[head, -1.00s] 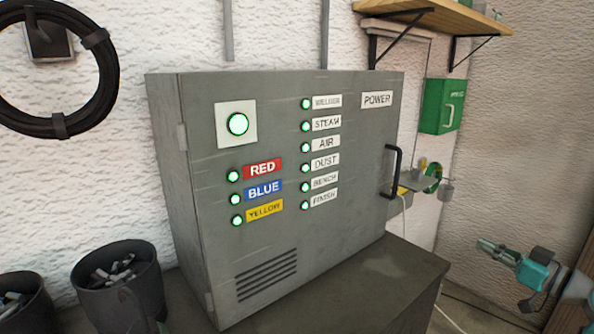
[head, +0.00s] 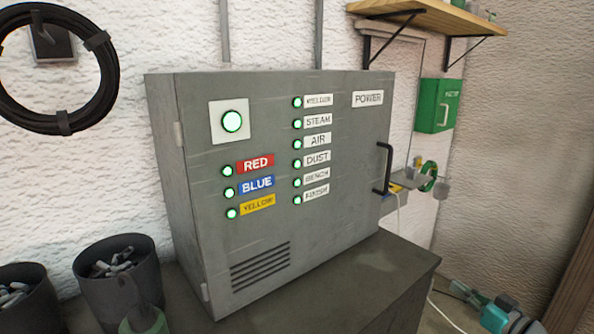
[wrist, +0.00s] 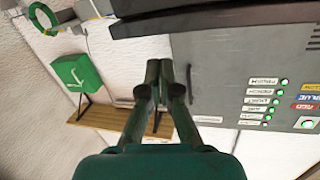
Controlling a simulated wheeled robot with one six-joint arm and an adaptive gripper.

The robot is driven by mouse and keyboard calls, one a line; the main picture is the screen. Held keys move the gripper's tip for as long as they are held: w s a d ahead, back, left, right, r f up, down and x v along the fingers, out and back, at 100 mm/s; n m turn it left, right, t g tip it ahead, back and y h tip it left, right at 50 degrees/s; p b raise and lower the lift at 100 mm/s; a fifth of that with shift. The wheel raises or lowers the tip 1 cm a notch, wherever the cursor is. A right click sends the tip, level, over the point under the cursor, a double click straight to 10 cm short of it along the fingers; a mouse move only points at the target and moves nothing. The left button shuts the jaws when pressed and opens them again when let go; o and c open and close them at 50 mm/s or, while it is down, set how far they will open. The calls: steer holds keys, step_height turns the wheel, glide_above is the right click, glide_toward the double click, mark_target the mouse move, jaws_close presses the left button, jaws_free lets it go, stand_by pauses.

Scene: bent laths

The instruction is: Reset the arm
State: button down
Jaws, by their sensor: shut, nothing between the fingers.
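My gripper (wrist: 166,75) is in the wrist view, with its two dark green fingers together and nothing between them. It points toward a grey power cabinet (wrist: 212,62), which looks upside down in this view; the gap between them cannot be judged. In the head view the cabinet (head: 330,225) stands closed on a dark bench, with a black handle (head: 384,168) at its right edge. Its indicator lamps all glow green, beside labels such as RED, BLUE, YELLOW, STEAM and AIR. A teal and grey part at the head view's lower right seems to be my arm.
A wooden shelf (head: 425,17) and a green box (head: 440,105) are on the wall at right. A green ring (head: 429,176) hangs below them. Dark buckets (head: 122,275) stand at left, and a black cable coil (head: 105,85) hangs above. The bench top (head: 385,262) before the cabinet is clear.

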steer(key=s+a+f+m+h, duration=0.2)
steer(key=s+a+f, duration=0.25)
steer(key=f, duration=0.25)
steer(key=s+a+f+m+g+h, duration=0.1)
steer(key=s+a+f+h, duration=0.15)
steer(key=s+f, duration=0.4)
steer(key=s+a+f+m+h, duration=0.15)
steer(key=s+a+f, duration=0.25)
steer(key=f, duration=0.4)
steer(key=s+a+f+m+h, duration=0.1)
steer(key=s+a+f, duration=0.15)
steer(key=s, duration=0.55)
steer(key=s+a+f+m+h, duration=0.1)
steer(key=s+a, duration=0.2)
steer(key=s, duration=0.6)
steer(key=s+a+r+n, duration=0.1)
steer(key=s+r, duration=0.3)
steer(key=s, duration=0.3)
steer(key=s+a+r+n, duration=0.1)
steer(key=s+a+r, duration=0.1)
steer(key=s+r, duration=0.2)
steer(key=s+a+r+n+y, duration=0.1)
steer(key=s+r, duration=0.3)
steer(key=s, duration=0.6)
steer(key=shift+s+a, duration=0.2)
steer(key=shift+a, duration=0.05)
steer(key=shift+n, duration=0.25)
